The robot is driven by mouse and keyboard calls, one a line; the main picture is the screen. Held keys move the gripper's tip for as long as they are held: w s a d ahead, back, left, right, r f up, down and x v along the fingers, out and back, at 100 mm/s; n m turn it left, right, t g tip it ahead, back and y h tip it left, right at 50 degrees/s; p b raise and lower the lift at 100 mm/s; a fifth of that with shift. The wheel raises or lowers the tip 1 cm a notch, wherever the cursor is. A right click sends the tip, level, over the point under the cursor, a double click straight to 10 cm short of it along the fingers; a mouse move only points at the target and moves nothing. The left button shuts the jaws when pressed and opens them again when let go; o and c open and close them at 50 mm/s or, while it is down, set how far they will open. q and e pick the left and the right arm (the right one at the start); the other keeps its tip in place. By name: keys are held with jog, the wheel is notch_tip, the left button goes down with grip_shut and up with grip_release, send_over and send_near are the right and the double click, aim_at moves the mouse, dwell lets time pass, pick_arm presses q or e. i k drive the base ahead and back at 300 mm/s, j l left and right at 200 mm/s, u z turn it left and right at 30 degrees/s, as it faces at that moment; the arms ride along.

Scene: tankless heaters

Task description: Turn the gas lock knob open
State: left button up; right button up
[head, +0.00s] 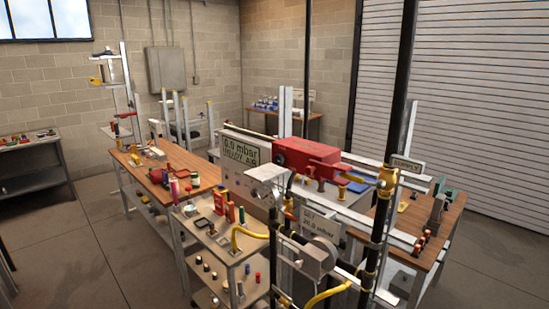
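I cannot tell for certain which part is the gas lock knob. A red box-shaped unit (307,157) with yellow fittings below it sits in the middle of the rig. A yellow fitting (388,176) sits on the black upright pipe beside the "SUPPLY" sign (408,165). The display panel (240,150) reads 0.0 mbar. Neither of my grippers is in view.
A wooden bench (165,170) with tools stands left of the rig, and another (447,225) stands at right. A cart (215,240) with small items is in front, near yellow hoses (328,294). Black pipes rise at right. Open floor (90,240) lies at left.

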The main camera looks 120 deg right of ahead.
aim_at(279, 160)
jog(key=z, duration=4.15)
